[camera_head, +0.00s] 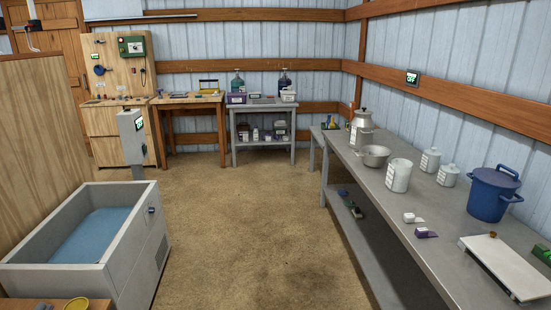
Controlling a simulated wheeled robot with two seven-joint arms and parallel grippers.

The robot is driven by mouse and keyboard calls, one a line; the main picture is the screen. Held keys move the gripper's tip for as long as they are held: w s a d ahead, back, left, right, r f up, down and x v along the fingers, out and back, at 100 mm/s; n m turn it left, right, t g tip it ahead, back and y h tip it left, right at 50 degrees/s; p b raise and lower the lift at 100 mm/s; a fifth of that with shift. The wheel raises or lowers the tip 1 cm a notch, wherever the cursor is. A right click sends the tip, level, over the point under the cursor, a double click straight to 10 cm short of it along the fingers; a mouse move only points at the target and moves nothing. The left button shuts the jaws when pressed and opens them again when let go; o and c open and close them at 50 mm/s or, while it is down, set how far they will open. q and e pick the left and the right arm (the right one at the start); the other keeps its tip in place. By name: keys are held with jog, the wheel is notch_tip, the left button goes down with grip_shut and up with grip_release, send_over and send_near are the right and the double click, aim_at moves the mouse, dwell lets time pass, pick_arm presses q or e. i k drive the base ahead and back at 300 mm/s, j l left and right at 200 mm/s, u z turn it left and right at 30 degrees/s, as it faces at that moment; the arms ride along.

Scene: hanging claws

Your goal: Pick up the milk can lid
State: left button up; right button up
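Neither of my grippers is in view.
The grey bench (420,200) also holds a metal bowl (375,155) in front of the can, white canisters (399,176), a blue lidded pot (491,194) and a white board (508,266). A water tank (140,225) stands at left. The middle floor is clear.

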aim_at(363, 111)
jog(key=i+j, duration=0.1)
jog(key=i, duration=2.4)
jog(key=i+l+z, duration=0.25)
jog(key=i, duration=0.35)
jog(key=i+z, duration=0.25)
jog(key=i, duration=0.35)
jog(key=i+j+z, duration=0.25)
jog(key=i, duration=0.35)
jog(key=i+j+z, duration=0.1)
jog(key=i+z, duration=0.15)
jog(key=i, duration=0.7)
